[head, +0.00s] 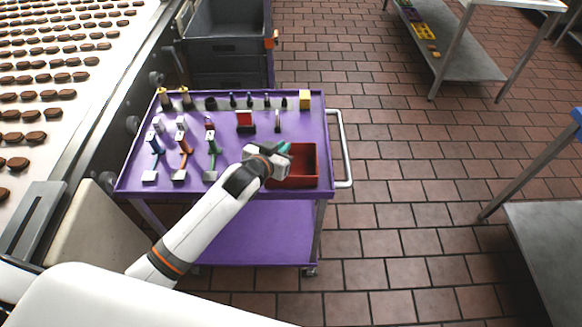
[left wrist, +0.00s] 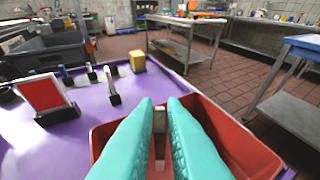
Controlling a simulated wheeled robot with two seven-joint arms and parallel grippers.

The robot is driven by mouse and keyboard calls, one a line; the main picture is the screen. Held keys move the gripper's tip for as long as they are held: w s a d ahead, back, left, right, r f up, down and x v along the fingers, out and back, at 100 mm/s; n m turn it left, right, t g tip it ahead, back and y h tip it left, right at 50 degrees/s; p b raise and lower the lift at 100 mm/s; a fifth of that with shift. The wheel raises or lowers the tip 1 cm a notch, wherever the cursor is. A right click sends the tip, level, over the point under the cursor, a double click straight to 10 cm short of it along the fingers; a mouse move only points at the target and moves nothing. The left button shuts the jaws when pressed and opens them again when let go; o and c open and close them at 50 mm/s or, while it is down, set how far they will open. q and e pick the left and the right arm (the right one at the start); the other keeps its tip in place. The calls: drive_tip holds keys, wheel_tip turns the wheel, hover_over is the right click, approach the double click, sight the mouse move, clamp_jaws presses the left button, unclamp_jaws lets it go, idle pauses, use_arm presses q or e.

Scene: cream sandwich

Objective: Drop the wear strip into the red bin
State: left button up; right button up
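The red bin (head: 308,163) sits at the right front corner of the purple cart's top. It also fills much of the lower left wrist view (left wrist: 236,142). My left gripper (head: 284,148) is over the bin's left part, with its teal fingers pointing across it. In the left wrist view the fingers (left wrist: 160,108) are close together, with a narrow pale grey strip (left wrist: 160,122) between them. This appears to be the wear strip, held above the bin; its lower part is partly hidden by the fingers. My right gripper is not in view.
The purple cart top (head: 228,125) holds several small tools, a red-faced card stand (head: 245,121) and a yellow block (head: 305,99). A metal handle (head: 342,148) is on the cart's right. A conveyor with biscuits (head: 60,75) runs along the left. Tiled floor lies open to the right.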

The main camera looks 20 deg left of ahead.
use_arm(q)
drive_tip(key=o, duration=0.4)
drive_tip(key=b+v, duration=0.1)
drive_tip(key=v, duration=1.1)
drive_tip(key=shift+r, duration=0.1)
